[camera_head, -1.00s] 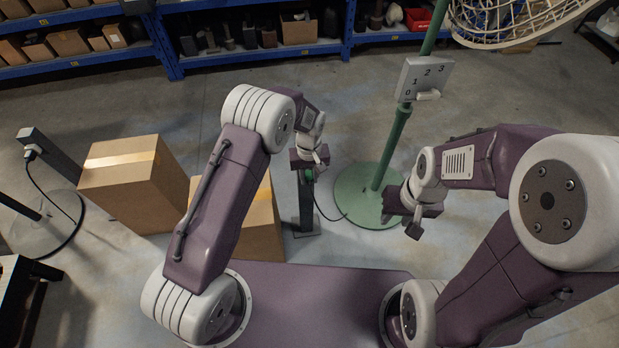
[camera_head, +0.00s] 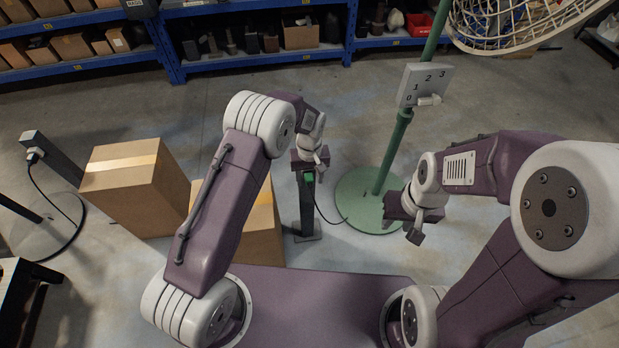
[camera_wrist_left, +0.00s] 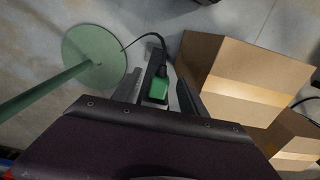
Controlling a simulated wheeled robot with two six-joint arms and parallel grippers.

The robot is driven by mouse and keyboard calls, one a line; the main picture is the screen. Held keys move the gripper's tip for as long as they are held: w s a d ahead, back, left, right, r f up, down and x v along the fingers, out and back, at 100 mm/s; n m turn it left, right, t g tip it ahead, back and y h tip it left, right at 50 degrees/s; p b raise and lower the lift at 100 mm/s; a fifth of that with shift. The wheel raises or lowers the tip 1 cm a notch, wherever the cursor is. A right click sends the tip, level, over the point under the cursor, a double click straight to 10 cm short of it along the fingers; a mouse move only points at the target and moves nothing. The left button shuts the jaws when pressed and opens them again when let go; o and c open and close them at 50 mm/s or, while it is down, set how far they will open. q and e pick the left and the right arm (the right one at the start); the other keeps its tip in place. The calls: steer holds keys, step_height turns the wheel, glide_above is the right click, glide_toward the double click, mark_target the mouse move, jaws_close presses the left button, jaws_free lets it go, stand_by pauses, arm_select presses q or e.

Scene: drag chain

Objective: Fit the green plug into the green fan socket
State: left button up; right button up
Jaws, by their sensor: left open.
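The green plug (camera_head: 309,178) is at the upper end of a dark upright post (camera_head: 307,208), just below my left gripper (camera_head: 313,165). In the left wrist view the green plug (camera_wrist_left: 158,88) lies between the two spread fingers of my left gripper (camera_wrist_left: 160,93), which is open. A black cable runs from the plug to the green fan's round base (camera_wrist_left: 95,55). The socket face is hidden, so I cannot tell whether the plug is seated in it. My right gripper (camera_head: 413,225) hangs over the right side of the green fan base (camera_head: 365,200); its finger gap is unclear.
Two cardboard boxes (camera_head: 135,185) (camera_head: 262,225) stand left of the post. Another dark post (camera_head: 55,160) with a white plug stands farther left. The green fan pole (camera_head: 392,150) carries a numbered switch box (camera_head: 424,85). Blue shelves (camera_head: 250,60) line the back.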

mark_target(309, 179)
arm_select(q)
step_height(309, 179, up, 9)
steer(key=shift+f+p, duration=0.1)
steer(key=shift+p, duration=0.8)
